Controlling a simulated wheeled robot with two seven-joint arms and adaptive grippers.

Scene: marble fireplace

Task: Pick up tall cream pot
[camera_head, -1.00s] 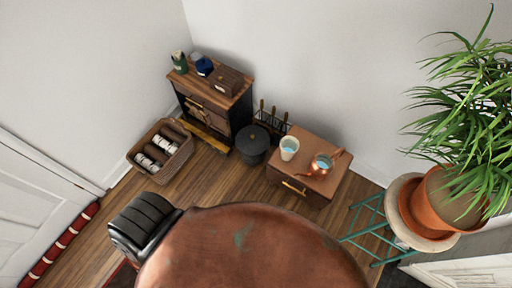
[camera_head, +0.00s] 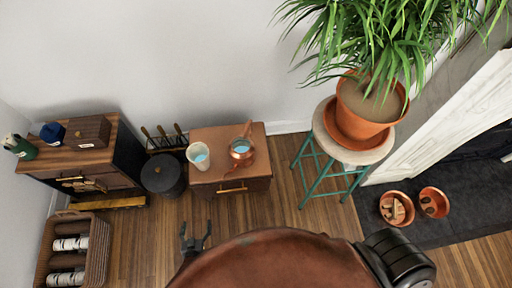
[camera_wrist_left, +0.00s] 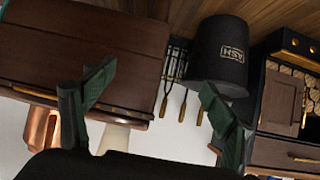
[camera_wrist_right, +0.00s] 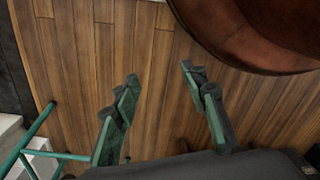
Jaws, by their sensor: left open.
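The tall cream pot (camera_head: 198,158), with pale blue inside its mouth, stands upright on the left part of the small brown cabinet (camera_head: 231,183). A part of it also shows in the left wrist view (camera_wrist_left: 114,138), between the fingers in the picture and partly hidden by my gripper. My left gripper (camera_head: 196,236) is open and empty, in front of the cabinet and apart from the pot. It also shows in the left wrist view (camera_wrist_left: 145,105). My right gripper (camera_wrist_right: 165,105) is open and empty above the wooden floor in the right wrist view; the head view does not show it.
A copper pot (camera_head: 242,148) stands close right of the cream pot. A black ash bin (camera_head: 162,175) and fire tools (camera_head: 164,137) are left of the cabinet. A large round brown top (camera_head: 280,262) fills the near middle. A green-legged stool (camera_head: 322,136) carries a potted plant.

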